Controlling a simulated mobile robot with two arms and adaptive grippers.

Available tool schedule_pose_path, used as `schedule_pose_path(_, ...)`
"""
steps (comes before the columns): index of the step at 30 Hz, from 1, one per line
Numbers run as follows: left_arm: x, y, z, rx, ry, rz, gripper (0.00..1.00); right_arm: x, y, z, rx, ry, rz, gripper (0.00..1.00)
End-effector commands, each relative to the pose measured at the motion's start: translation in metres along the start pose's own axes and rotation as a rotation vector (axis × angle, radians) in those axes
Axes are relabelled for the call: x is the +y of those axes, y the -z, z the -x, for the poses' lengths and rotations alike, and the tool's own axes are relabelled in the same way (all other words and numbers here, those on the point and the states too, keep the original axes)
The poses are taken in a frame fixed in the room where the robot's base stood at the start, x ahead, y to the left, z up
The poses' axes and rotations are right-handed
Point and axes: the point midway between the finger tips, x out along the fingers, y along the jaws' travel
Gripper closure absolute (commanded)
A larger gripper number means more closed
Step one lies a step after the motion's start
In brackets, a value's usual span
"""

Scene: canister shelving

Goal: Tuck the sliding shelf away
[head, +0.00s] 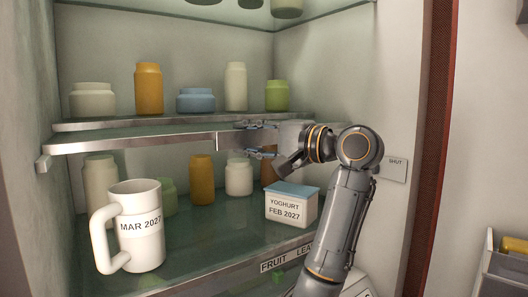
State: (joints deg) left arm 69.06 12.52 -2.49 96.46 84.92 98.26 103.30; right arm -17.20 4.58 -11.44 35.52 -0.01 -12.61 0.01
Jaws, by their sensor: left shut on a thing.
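The sliding shelf (135,141) is the middle shelf in the cabinet. Its metal front edge stands out in front of the ledge behind it, so it looks partly pulled out. My left gripper (257,140) is at the right part of this front edge, one finger above and one below, shut on the shelf. The hand and forearm hide the shelf's right end. My right gripper is not in view.
Several jars, including an orange one (149,89), stand above and behind the shelf edge. Below stand a white mug (140,222) marked MAR 2027, a yoghurt tub (291,205) and several jars. A red-brown strip (435,130) runs down the right.

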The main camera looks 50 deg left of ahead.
Motion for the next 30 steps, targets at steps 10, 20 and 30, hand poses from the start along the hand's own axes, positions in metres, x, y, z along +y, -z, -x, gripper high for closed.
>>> schedule_pose_path(10,0.000,0.028,-0.067,0.002,0.000,-0.002,1.00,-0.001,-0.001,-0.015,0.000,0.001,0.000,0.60)
schedule_pose_path(20,0.000,0.029,-0.069,0.004,0.000,-0.002,1.00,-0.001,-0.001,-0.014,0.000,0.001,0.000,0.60)
schedule_pose_path(30,0.000,0.029,-0.069,0.003,0.001,-0.001,0.43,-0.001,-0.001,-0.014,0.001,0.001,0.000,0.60)
